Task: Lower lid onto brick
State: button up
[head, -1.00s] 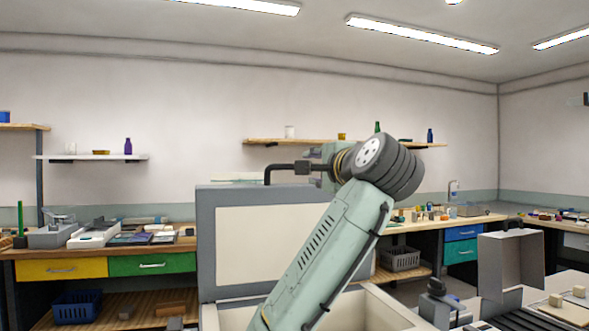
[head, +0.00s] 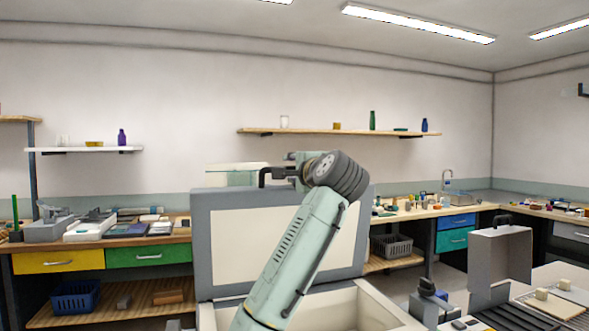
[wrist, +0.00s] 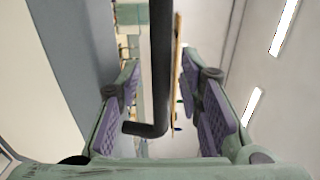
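The lid (head: 232,260) is a large grey-framed panel with a cream inner face, standing raised at the back of a pale open box (head: 384,308) in the head view. A black bent handle (head: 262,176) rises at its top left, and its bar (wrist: 160,60) runs between my fingers in the wrist view. My gripper (head: 297,171) is at this handle; its purple-padded fingers (wrist: 161,90) stand open on both sides of the bar, with narrow gaps showing. I cannot make out a brick at the box; my arm hides part of the box and lid.
A bench with yellow (head: 57,261) and green drawers stands at the left. A brown block (head: 168,297) lies on its lower shelf. A second grey case lid (head: 500,258) stands open at the right. A wall shelf (head: 340,132) runs behind my arm.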

jog(key=shift+c, duration=0.4)
grip_shut()
dwell(0.4)
